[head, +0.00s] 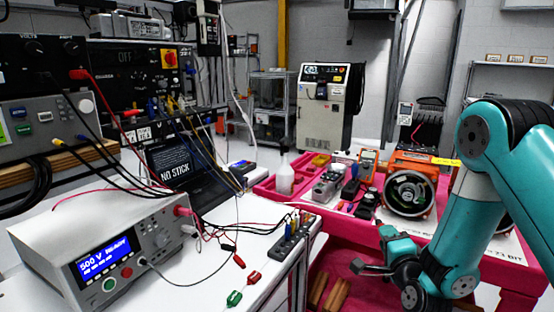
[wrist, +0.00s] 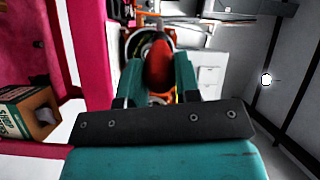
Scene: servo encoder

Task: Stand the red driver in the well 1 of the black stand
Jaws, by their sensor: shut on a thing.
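The red driver (wrist: 158,66) shows in the wrist view as a rounded red handle between the two fingers of my gripper (wrist: 154,90). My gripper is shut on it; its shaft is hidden. In the head view my gripper (head: 362,267) is low at the right, beyond the white bench's right edge and apart from the stand; I cannot make out the driver there. The black stand (head: 283,262) is a long dark block near the bench's right edge. Several tools with coloured handles stand toward its far end. I cannot read the well numbers.
A white tester (head: 155,240) with a lit display fills the bench's left front. Red and green clips (head: 235,298) and loose cables lie left of the stand. A pink cart (head: 470,262) with an orange-framed motor (head: 411,193) stands at the right. A cardboard box (wrist: 27,112) shows in the wrist view.

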